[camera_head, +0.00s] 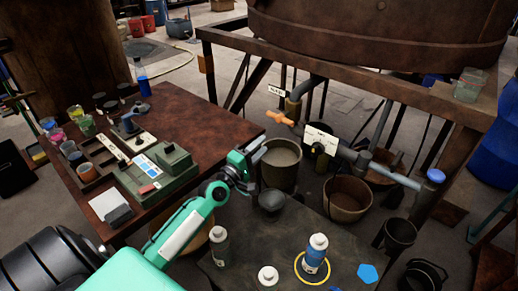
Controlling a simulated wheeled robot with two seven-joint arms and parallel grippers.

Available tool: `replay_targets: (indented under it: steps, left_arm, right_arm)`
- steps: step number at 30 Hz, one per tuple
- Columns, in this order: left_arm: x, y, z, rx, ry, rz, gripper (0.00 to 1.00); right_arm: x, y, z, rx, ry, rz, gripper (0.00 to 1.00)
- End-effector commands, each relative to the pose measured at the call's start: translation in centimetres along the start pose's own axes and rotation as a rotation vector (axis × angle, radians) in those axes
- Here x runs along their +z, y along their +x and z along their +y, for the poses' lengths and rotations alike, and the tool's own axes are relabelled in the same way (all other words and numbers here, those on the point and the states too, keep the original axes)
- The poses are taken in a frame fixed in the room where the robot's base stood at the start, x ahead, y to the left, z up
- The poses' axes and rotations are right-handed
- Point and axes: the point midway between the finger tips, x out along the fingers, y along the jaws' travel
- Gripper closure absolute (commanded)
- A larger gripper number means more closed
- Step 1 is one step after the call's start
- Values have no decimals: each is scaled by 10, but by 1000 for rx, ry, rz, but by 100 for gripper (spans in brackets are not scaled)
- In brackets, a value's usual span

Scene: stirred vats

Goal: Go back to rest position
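My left arm, teal and grey, reaches in from the lower left. Its gripper (260,149) is at the middle of the view, just right of the wooden table (215,124) and by the rim of a grey bucket (281,172). The fingers are small and seen at an angle, so whether they are apart or closed is unclear. No held object can be made out. My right gripper is not in view.
A green-grey device (158,172), cups and bottles crowd the wooden table. A dark low surface (260,240) carries a blue-labelled bottle (315,254). A large rusty vat (380,35) stands on a frame above a valve pipe (395,175) and a brown bucket (348,198).

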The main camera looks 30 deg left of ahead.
Motion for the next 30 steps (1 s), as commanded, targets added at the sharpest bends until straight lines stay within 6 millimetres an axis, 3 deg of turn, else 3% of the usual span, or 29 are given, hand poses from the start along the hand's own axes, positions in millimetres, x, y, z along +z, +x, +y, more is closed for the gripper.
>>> replay_targets:
  steps: [11, 14, 16, 20, 24, 30]
  left_arm:
    - [1, 0, -1, -3, 4, -3, 64]
    - [15, -6, -8, -37, 46, -36, 64]
    - [35, -16, -20, -90, 116, -88, 64]
    - [89, -50, -52, -239, 325, -242, 64]
    - [138, -102, -86, -414, 586, -431, 64]
    - [178, -187, -117, -656, 916, -691, 64]
  right_arm:
    - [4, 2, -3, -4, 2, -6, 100]
    - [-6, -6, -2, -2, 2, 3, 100]
    - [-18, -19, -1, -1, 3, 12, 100]
    - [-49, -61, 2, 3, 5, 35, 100]
    - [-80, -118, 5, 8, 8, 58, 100]
    - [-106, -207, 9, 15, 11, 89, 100]
